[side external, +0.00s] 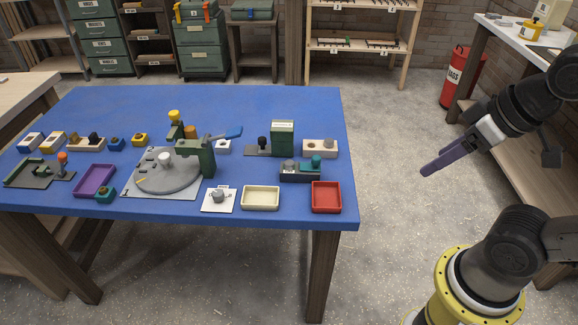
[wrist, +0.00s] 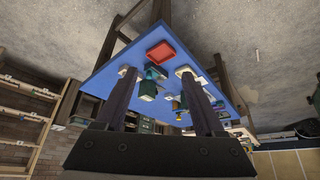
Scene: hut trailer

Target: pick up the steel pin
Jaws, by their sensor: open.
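I cannot make out the steel pin for certain. A pale grey cylinder (side external: 166,158) stands on the round grey plate (side external: 178,180) of a green-armed fixture (side external: 209,157) on the blue table. A grey metal piece (side external: 218,196) sits on a white card (side external: 209,207) near the front edge. Either may be or hold the pin; both are small in view. My gripper (side external: 427,170) is to the right of the table, above the floor and well apart from everything on it. In the wrist view my gripper (wrist: 158,74) shows two spread fingers with nothing held between them.
The blue table (side external: 270,105) is clear along its back. A red tray (side external: 327,197), cream tray (side external: 260,198) and purple tray (side external: 95,181) lie toward the front. A tall green block (side external: 282,137) stands near the right side. Several small blocks line the left.

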